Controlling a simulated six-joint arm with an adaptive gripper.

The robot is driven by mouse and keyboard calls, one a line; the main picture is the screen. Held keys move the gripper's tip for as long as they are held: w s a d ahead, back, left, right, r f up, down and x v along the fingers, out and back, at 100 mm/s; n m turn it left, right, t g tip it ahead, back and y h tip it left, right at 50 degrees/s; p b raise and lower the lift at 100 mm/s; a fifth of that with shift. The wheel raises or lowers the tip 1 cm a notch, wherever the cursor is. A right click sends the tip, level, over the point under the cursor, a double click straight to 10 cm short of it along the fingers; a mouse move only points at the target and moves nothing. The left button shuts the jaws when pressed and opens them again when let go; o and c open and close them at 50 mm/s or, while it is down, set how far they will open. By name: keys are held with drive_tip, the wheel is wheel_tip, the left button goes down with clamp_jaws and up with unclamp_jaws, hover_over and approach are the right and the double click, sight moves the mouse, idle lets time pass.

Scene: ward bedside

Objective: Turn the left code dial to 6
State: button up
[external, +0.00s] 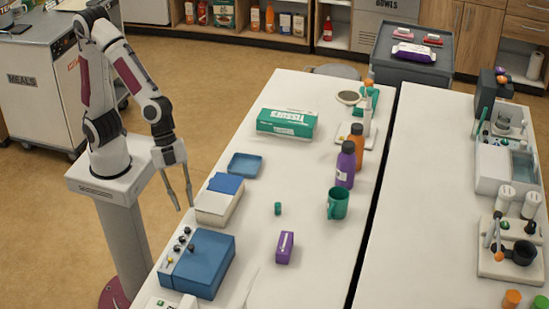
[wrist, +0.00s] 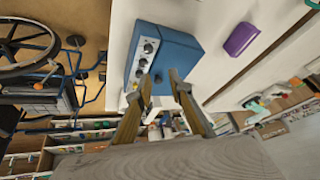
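A blue box (external: 207,264) stands on the near left part of the white table. A row of small dark dials lies along its left side, including a middle dial (external: 181,238). In the wrist view, the blue box (wrist: 178,55) carries a panel of round dials, with one dial (wrist: 148,47) near the top of the row. The dials' readings are too small to make out, and I cannot tell which is the left one. My gripper (external: 184,207) is open and empty, pointing down above the table's left edge, apart from the dials. Its spread fingers (wrist: 161,77) show in the wrist view.
A white box with a blue top (external: 219,201) stands close to my gripper, with a blue tray (external: 245,165) behind it. A purple box (external: 285,247), small green cap (external: 278,208) and green mug (external: 338,203) stand to the right. Bare table lies between them.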

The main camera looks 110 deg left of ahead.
sight(187, 228)
drive_tip(key=s+n, duration=0.1)
drive_tip(key=s+a+f+n+g, duration=0.1)
drive_tip(key=shift+a+f+n+y, duration=0.1)
drive_tip(key=shift+n+y, duration=0.2)
drive_tip(key=shift+n, duration=0.1)
drive_tip(key=shift+f, duration=0.1)
idle(0.3)
drive_tip(key=shift+x, duration=3.75)
clamp_jaws()
